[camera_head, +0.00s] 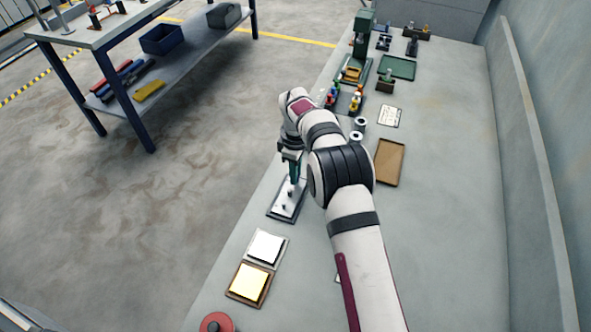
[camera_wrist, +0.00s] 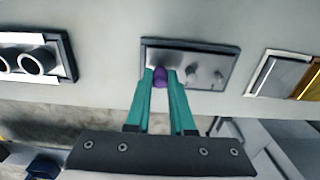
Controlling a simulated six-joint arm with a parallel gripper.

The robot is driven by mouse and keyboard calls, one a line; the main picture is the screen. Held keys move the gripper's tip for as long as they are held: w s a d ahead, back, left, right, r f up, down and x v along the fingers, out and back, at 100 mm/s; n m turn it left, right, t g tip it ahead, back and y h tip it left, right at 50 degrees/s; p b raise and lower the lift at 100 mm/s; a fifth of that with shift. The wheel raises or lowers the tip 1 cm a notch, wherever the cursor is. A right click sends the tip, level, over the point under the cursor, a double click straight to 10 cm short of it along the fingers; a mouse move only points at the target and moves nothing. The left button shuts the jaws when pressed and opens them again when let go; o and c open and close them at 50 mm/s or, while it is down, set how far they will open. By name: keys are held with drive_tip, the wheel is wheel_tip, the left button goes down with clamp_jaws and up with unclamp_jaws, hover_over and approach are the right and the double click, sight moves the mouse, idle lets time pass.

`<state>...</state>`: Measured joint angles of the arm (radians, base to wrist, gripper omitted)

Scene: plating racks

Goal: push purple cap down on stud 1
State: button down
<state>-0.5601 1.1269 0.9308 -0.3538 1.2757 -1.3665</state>
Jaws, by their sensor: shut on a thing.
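The purple cap (camera_wrist: 160,76) is between the teal fingertips of my gripper (camera_wrist: 161,84) in the wrist view. My gripper is shut on it. The cap is over the left end of the plate with studs (camera_wrist: 226,53). Two bare studs (camera_wrist: 191,76) stand to the right of the cap. The cap hides whatever is under it, so I cannot tell whether it is seated on a stud. In the head view my gripper (camera_head: 294,181) points down at the far end of the stud plate (camera_head: 287,212); the cap cannot be made out there.
A white square pad (camera_head: 265,246) and a yellow one (camera_head: 250,282) lie near the plate. Two rings (camera_head: 357,135), a brown tray (camera_head: 390,162) and several coloured caps (camera_head: 331,97) are farther up the bench. A red round object (camera_head: 216,322) is at the front edge.

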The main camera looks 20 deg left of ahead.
drive_tip(key=shift+f, duration=0.5)
drive_tip(key=c, duration=0.7)
unclamp_jaws()
drive_tip(key=shift+f, duration=0.1)
wheel_tip(320, 180, up, 16)
drive_tip(key=shift+f, duration=0.1)
